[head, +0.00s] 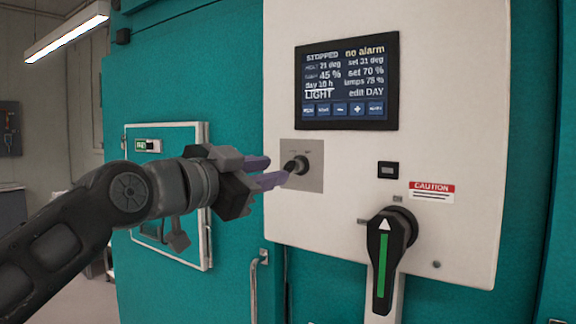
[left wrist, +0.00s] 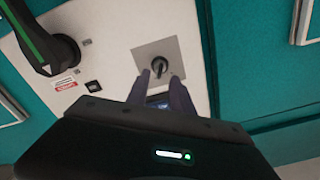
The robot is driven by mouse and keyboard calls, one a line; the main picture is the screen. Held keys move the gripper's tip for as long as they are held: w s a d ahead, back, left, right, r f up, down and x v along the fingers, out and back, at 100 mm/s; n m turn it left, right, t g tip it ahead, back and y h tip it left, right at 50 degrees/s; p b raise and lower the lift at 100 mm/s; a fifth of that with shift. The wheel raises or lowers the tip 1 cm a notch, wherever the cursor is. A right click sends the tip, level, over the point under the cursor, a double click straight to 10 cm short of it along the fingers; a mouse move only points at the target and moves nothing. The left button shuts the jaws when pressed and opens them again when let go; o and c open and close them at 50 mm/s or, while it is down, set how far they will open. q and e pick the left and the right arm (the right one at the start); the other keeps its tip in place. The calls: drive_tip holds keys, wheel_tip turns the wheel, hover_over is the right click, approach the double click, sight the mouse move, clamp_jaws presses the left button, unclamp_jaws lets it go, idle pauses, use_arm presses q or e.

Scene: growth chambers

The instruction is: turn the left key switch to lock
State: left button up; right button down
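The key switch (head: 299,164) is a dark round switch on a square grey plate (head: 316,174), set in the white control panel below the screen. It also shows in the left wrist view (left wrist: 159,67), just beyond the fingertips. The small marks on its plate are too small to read. My left gripper (head: 277,172) comes in from the left, its purple fingers pointing at the switch. In the left wrist view a gap shows between the two fingers (left wrist: 159,82), with the switch in line with it. I cannot tell whether they touch it. My right gripper is not in view.
A screen (head: 347,83) reading STOPPED and no alarm sits above. A framed hatch (head: 205,240) and a metal door handle (head: 254,285) are on the teal wall.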

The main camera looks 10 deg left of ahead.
sight(288, 168)
use_arm(q)
drive_tip(key=p+x, duration=0.1)
drive_tip(key=x, duration=0.4)
drive_tip(key=shift+w+r+p, duration=0.1)
drive_tip(key=shift+w+p, duration=0.05)
drive_tip(key=shift+p, duration=0.25)
drive_tip(key=shift+w+d, duration=0.25)
drive_tip(key=shift+w, duration=0.2)
drive_tip(key=shift+c, duration=0.2)
clamp_jaws()
